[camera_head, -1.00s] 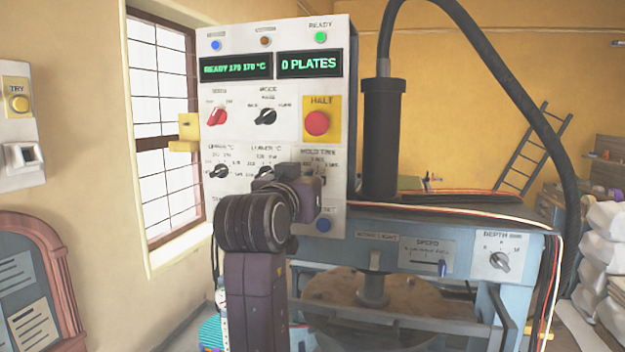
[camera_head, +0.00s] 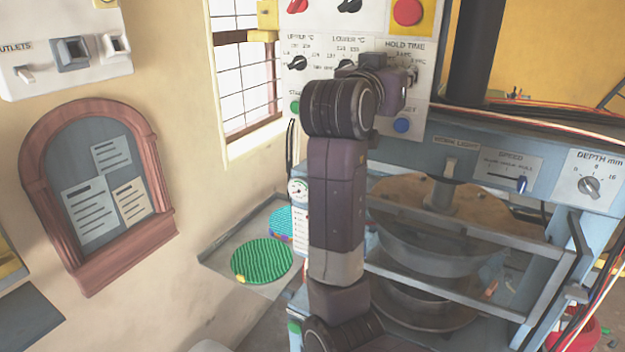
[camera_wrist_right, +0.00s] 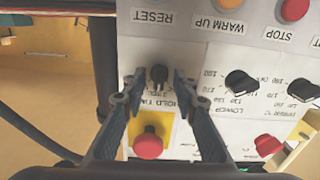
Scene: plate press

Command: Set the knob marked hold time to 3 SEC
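The hold time knob (camera_wrist_right: 158,75) is small and dark and shows upside down in the right wrist view. My right gripper (camera_wrist_right: 157,78) is open, with one fingertip on each side of the knob and a gap on both sides. Which mark the knob points to is too small to tell. My left gripper is not in view.
Close around are the red halt button (camera_wrist_right: 148,145), the lower temperature knob (camera_wrist_right: 240,82) and the blue reset button (camera_head: 401,125). Below the panel is the press plate (camera_head: 430,195). A wooden-framed notice board (camera_head: 95,190) hangs on the left wall.

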